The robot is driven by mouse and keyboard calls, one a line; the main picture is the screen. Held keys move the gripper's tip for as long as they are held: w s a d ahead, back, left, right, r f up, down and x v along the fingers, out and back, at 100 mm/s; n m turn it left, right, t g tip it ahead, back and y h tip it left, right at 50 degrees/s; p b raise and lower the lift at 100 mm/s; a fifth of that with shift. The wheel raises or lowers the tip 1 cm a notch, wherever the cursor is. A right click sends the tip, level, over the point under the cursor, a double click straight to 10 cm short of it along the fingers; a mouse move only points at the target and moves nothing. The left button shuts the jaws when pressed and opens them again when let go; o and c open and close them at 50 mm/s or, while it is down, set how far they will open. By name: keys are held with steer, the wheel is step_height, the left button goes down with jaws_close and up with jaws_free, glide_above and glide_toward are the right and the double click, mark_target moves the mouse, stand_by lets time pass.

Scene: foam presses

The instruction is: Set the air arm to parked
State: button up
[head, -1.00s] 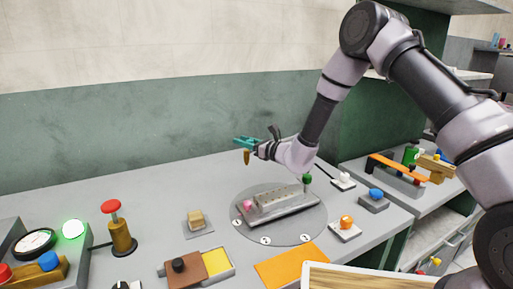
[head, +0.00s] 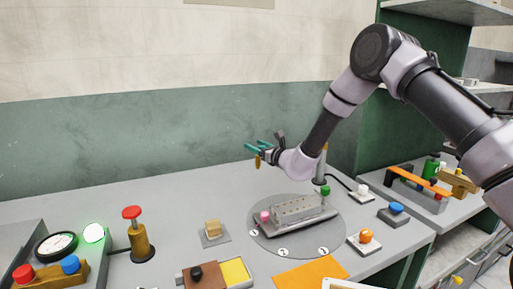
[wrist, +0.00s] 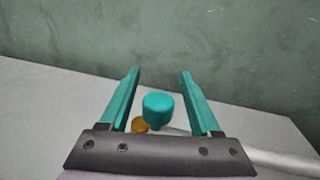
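My gripper (head: 260,147) is at the back of the bench, above its surface, with teal fingers. In the wrist view the fingers (wrist: 160,85) are apart. A teal knob (wrist: 158,108) stands between them, with gaps visible on both sides. A brass piece shows below it (wrist: 140,125) and hangs under my fingers in the head view (head: 257,162). A pale bar (wrist: 282,160) runs off to the right in the wrist view. A pale post (head: 321,165) stands behind my wrist. These look like parts of the air arm; its middle is hidden by my gripper.
A grey turntable (head: 262,243) carries a grey block (head: 298,208) with pink and green knobs. Orange (head: 366,236), blue (head: 396,208) and white (head: 362,190) buttons stand to its right. A red-topped brass plunger (head: 138,240) stands left. The back left bench is clear.

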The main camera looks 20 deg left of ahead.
steer(key=v, duration=1.1)
steer(key=s+d+r+n+g+y, duration=0.1)
steer(key=s+r+n+g, duration=0.2)
steer(key=r, duration=0.4)
steer(key=s+d+r+n+g+y, duration=0.25)
steer(key=r+n, duration=0.25)
steer(key=r, duration=0.3)
steer(key=s+d+r+n+g+h, duration=0.3)
steer(key=s+d+r+n+g, duration=0.1)
steer(key=s+d+r+n, duration=0.25)
steer(key=s+d+r+n+t+h, duration=0.1)
steer(key=s+d+h, duration=0.3)
steer(key=d, duration=0.7)
steer(key=s+d+r+n+t+h, duration=0.2)
steer(key=s+d+h, duration=0.3)
steer(key=d, duration=0.6)
steer(key=s+d+r+n+t+h, duration=0.1)
steer(key=s+d+n+t+h, duration=0.2)
steer(key=d, duration=0.8)
steer(key=shift+s+d+r+h, duration=0.2)
steer(key=shift+s+d+h, duration=0.15)
steer(key=shift+s+h, duration=0.35)
